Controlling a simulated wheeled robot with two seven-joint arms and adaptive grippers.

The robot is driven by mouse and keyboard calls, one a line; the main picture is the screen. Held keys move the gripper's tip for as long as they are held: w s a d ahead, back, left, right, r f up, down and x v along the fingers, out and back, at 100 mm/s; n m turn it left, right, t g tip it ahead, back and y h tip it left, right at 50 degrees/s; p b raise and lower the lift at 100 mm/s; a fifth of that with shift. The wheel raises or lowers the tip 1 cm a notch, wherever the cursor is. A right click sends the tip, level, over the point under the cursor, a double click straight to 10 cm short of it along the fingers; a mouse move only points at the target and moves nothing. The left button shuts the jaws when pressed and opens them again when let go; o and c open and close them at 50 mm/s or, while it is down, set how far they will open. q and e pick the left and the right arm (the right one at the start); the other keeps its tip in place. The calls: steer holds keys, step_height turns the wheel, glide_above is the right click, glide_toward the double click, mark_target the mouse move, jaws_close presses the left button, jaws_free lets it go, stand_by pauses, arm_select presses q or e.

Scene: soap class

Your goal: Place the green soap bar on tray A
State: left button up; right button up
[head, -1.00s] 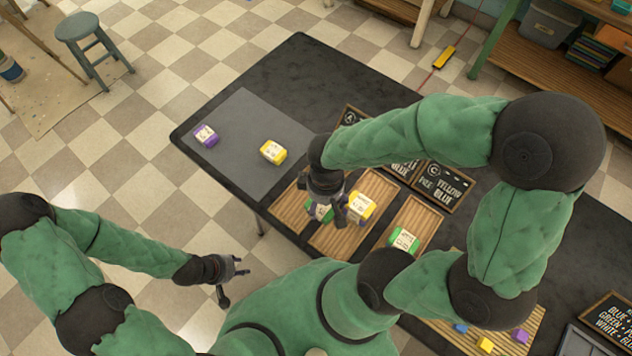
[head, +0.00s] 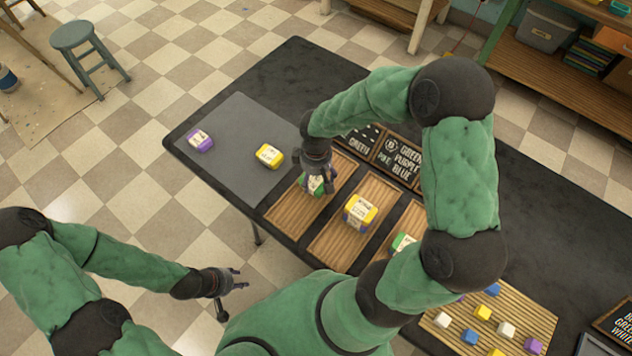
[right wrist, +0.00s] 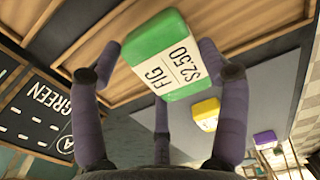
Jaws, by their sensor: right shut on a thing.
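The green soap bar (right wrist: 162,55), with a white label reading "FIG $2.50", is between the fingers of my right gripper (right wrist: 163,80) in the right wrist view. In the head view my right gripper (head: 317,186) is over tray A (head: 292,213), the leftmost wooden tray, and the green bar (head: 313,184) shows partly under the fingers. The gripper is shut on the bar. I cannot tell whether the bar touches the tray. A sign with "A" and "GREEN" (right wrist: 42,105) stands by the tray. My left gripper (head: 234,290) is open and empty, off the table.
Another green soap (head: 402,243) is on the tray to the right, partly hidden by my arm. Purple (head: 200,140) and yellow (head: 269,155) soaps lie on the grey mat (head: 236,115).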

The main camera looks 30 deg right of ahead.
mark_target(316, 181)
steer(key=shift+w+d+f+b, duration=0.15)
steer(key=shift+f+b, duration=0.7)
steer(key=shift+f, duration=0.95)
steer(key=shift+f, duration=0.2)
steer(key=o, duration=1.2)
steer(key=shift+r, duration=0.1)
steer(key=shift+r, duration=0.2)
step_height(316, 181, up, 12)
steer(key=p, duration=0.4)
steer(key=shift+p, duration=0.35)
